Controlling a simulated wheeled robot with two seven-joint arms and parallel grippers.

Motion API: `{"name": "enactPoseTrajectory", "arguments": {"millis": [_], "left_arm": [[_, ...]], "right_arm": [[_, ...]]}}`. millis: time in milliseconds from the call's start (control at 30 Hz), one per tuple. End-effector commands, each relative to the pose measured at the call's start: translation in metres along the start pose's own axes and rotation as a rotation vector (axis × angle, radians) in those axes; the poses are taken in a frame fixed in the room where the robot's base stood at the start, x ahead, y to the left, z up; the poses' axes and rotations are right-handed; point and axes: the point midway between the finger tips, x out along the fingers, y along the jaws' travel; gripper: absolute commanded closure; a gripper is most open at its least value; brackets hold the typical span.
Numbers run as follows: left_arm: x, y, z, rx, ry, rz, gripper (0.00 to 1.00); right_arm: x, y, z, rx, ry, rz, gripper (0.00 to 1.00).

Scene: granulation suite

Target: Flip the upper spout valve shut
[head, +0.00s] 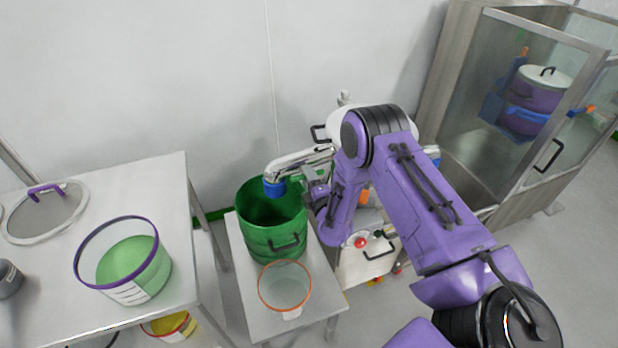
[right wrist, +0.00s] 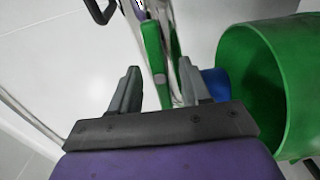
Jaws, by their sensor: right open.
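The silver spout (head: 300,160) with its blue end (head: 275,188) reaches over the green bucket (head: 270,238). The blue end also shows in the right wrist view (right wrist: 215,82). My right gripper (head: 313,178) is close beside the spout in the head view, where my arm hides part of it. In the right wrist view my right gripper (right wrist: 158,88) is open, with one finger on each side of a green lever-like part (right wrist: 154,55), apparently the valve handle. I cannot tell whether the fingers touch it. My left gripper is not in view.
The green bucket and a clear orange-rimmed tub (head: 284,290) stand on a small table (head: 242,300). A left table (head: 165,190) holds a purple-rimmed tub (head: 122,262) and a round lid (head: 45,212). A glass-doored cabinet (head: 480,110) stands at the right.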

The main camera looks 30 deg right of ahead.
Motion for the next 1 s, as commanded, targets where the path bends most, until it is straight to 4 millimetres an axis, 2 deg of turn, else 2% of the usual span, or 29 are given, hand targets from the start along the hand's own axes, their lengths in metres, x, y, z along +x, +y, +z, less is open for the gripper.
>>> {"name": "enactPoseTrajectory", "arguments": {"millis": [100,133,200,267,667,1000], "left_arm": [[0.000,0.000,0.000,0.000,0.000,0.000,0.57],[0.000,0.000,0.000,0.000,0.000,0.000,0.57],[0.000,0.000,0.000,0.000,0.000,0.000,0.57],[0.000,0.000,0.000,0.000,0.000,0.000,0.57],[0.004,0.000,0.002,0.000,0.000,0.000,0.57],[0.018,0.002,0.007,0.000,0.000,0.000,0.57]], "right_arm": [[0.000,0.000,0.000,0.000,0.000,0.000,0.53],[0.000,0.000,0.000,0.000,0.000,0.000,0.60],[0.000,0.000,0.000,0.000,0.000,0.000,0.82],[0.000,0.000,0.000,0.000,0.000,0.000,1.00],[-0.001,-0.001,0.000,0.047,0.001,0.000,1.00],[0.000,-0.002,0.000,0.286,0.002,0.001,1.00]]}}
